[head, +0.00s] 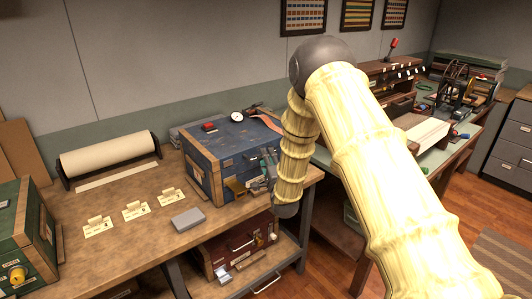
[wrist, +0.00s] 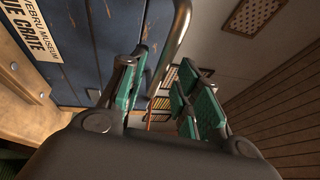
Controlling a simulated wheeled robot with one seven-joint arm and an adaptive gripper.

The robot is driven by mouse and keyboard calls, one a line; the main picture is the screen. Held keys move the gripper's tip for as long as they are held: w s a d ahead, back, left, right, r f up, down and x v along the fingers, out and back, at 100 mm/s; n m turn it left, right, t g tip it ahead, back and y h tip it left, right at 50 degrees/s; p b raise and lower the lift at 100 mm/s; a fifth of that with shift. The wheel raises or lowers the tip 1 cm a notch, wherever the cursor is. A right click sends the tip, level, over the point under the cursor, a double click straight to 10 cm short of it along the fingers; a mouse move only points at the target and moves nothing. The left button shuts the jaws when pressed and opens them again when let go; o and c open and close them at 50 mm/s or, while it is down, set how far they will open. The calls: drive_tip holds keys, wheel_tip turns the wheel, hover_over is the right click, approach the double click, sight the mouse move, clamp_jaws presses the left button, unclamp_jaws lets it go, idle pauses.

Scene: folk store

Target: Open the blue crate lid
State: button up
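The blue crate (head: 212,172) with wooden edges stands on the workbench in the head view, its lid (head: 232,134) down. Its blue planked face (wrist: 85,35) fills the upper left of the wrist view, with a label (wrist: 33,35) reading "CRATE". A curved metal handle (wrist: 178,40) runs along that face, nearer my left finger. My gripper (wrist: 165,88) is open, its green-padded fingers apart on either side of the handle's lower part. Whether either pad touches it I cannot tell. In the head view my gripper (head: 263,168) is at the crate's front right, partly hidden by my arm.
Small items, including a red one (head: 209,126) and a round dial (head: 237,117), lie on the crate's top. A grey block (head: 188,219) and several paper cards are on the bench. A dark red case (head: 240,243) sits below. A green crate (head: 25,235) stands far left.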

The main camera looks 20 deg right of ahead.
drive_tip(key=shift+w+r, duration=0.15)
drive_tip(key=shift+w, duration=1)
clamp_jaws()
